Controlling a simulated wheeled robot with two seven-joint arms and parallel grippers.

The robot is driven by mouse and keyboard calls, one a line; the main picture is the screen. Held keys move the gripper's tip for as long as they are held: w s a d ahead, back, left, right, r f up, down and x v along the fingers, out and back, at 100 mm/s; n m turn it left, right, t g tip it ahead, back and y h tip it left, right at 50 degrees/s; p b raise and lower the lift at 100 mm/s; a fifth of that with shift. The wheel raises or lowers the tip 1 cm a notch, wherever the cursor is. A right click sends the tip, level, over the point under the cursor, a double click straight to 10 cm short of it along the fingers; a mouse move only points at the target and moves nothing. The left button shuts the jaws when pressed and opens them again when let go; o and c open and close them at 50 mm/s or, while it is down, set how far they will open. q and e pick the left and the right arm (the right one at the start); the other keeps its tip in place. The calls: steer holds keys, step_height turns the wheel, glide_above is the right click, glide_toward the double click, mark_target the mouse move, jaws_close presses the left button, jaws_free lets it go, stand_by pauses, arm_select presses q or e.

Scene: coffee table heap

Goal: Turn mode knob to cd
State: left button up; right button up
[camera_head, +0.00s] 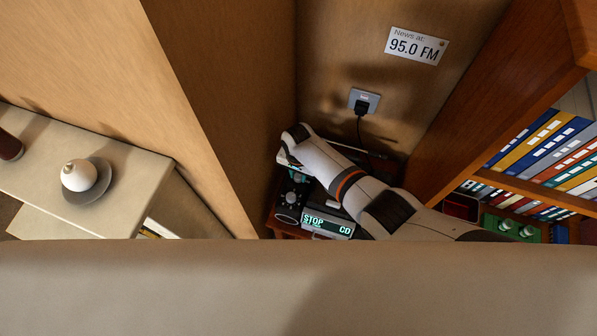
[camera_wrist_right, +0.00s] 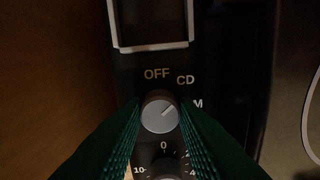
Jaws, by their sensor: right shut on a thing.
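The stereo (camera_head: 328,225) sits in the nook, and its lit display reads STOP and CD. In the right wrist view the round grey mode knob (camera_wrist_right: 158,117) sits on the black panel below the printed words OFF and CD. The knob's pointer line is tilted up and right, towards CD. My right gripper (camera_wrist_right: 160,125) has one dark green finger on each side of the knob and is shut on it. In the head view the right gripper (camera_head: 295,180) is over the stereo's left part, and the knob cannot be made out. My left gripper is out of view.
A second dial (camera_wrist_right: 167,167) with numbers lies just below the knob. A tall wooden panel (camera_head: 225,90) stands left of the stereo and a bookshelf (camera_head: 470,90) right. A power plug (camera_head: 361,105) is in the back wall. A pale surface fills the foreground.

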mark_target(298, 176)
steer(key=o, duration=1)
step_height(298, 176, up, 12)
steer(key=p, duration=0.3)
stand_by(0.3)
